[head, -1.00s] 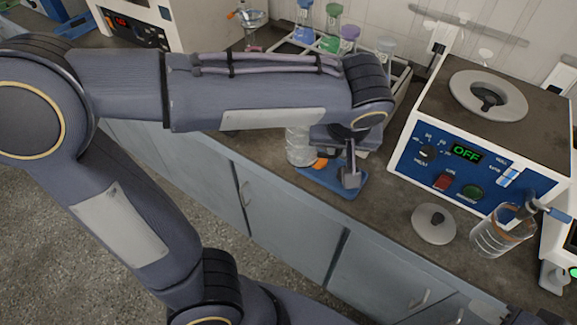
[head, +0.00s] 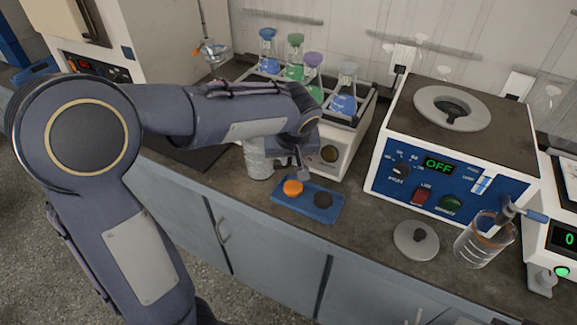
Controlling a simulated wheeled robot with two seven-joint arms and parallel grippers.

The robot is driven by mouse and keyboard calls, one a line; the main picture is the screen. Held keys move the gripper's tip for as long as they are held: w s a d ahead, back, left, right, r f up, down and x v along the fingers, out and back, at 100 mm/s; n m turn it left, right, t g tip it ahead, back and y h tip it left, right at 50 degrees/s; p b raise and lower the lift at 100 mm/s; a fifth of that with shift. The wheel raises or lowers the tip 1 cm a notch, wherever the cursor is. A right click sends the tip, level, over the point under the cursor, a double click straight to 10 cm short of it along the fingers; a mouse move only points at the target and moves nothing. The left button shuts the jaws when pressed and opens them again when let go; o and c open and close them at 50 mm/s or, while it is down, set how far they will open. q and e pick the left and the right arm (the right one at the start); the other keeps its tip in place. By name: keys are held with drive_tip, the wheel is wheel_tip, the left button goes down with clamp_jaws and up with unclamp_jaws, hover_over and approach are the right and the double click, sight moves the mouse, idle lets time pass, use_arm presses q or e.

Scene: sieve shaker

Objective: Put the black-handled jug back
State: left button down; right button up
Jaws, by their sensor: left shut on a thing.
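A clear jug (head: 258,161) shows below my left forearm, left of the blue tray (head: 336,212). Its top and any handle are hidden by my arm, so I cannot see the handle's colour. My left gripper (head: 304,174) points down just above the back of the tray, to the right of the jug. It is shut on what appears to be this jug, though the grip is mostly hidden. The tray bears an orange disc (head: 292,188) and a black disc (head: 323,200). My right gripper is out of view.
A shaker (head: 346,153) with several coloured flasks stands behind the tray. The white-and-blue unit (head: 450,187) reading OFF stands to the right.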

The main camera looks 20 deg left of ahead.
sight(289, 164)
use_arm(q)
drive_tip(key=shift+s+x, duration=0.15)
drive_tip(key=shift+x, duration=0.9)
drive_tip(key=shift+s+x, duration=0.15)
drive_tip(key=shift+x, duration=0.95)
drive_tip(key=shift+d+f+b, duration=0.1)
drive_tip(key=shift+f+b, duration=0.15)
drive_tip(key=shift+b, duration=0.1)
drive_tip(key=shift+f, duration=0.2)
drive_tip(key=c, duration=1.5)
unclamp_jaws()
drive_tip(key=shift+r, duration=0.1)
